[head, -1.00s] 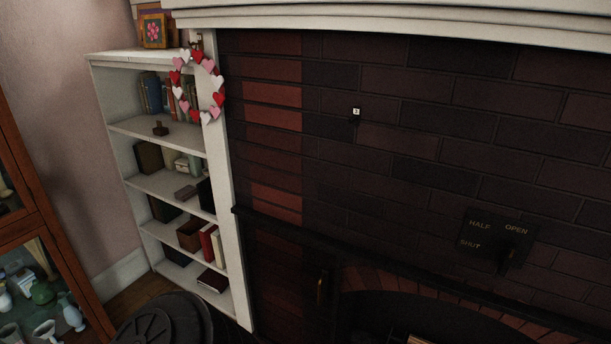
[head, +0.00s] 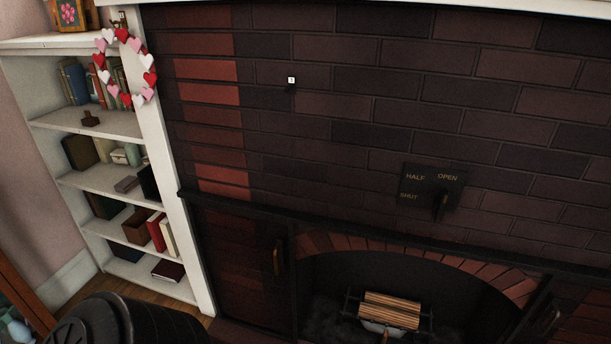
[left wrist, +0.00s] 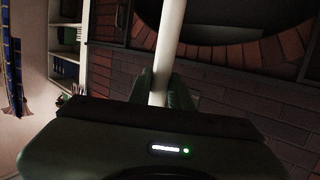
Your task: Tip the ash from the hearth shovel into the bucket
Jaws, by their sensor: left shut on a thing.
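My left gripper (left wrist: 162,92) shows in the left wrist view, shut on a pale straight rod (left wrist: 170,40), which looks like the handle of the hearth shovel. The rod runs up out of that picture across the fireplace arch, so its far end is hidden there. In the head view, a small pale grey shape (head: 379,327) with a thin tan piece below it lies low in front of the logs; I cannot tell if it is the shovel's pan. No bucket can be made out for certain. My right gripper is in neither view.
The fireplace opening holds logs (head: 390,309) on a dark grate. A damper plate (head: 425,185) marked HALF, OPEN and SHUT is on the brick wall. A white bookshelf (head: 178,200) with a heart wreath (head: 150,78) stands left. A dark ribbed round shape fills the lower left corner.

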